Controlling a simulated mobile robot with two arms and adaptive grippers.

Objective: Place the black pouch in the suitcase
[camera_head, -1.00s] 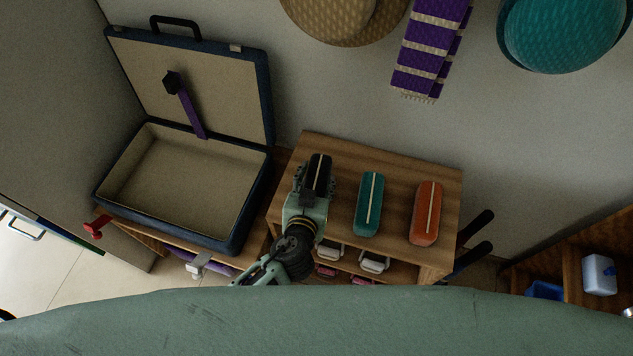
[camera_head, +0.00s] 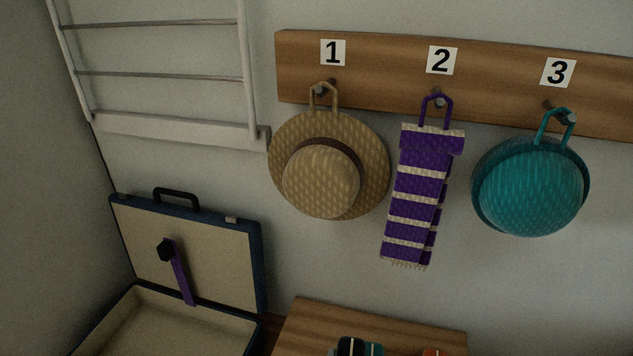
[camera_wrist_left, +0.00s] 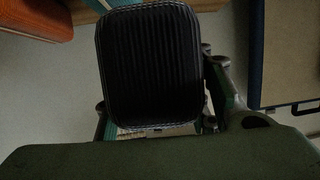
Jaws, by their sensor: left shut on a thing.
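The suitcase (camera_head: 192,252) stands open at the lower left of the head view, with a beige lining and navy edges; its base (camera_head: 165,325) is cut off by the picture edge. The black pouch (camera_head: 350,347) shows only its top at the bottom edge. In the left wrist view the ribbed black pouch (camera_wrist_left: 152,55) fills the middle. My left gripper (camera_wrist_left: 158,100) is shut on it, with finger parts showing at its sides. The suitcase's navy edge (camera_wrist_left: 257,50) is at the right there. My right gripper is not in view.
A straw hat (camera_head: 325,170), a striped scarf (camera_head: 420,200) and a teal hat (camera_head: 530,185) hang on numbered hooks above.

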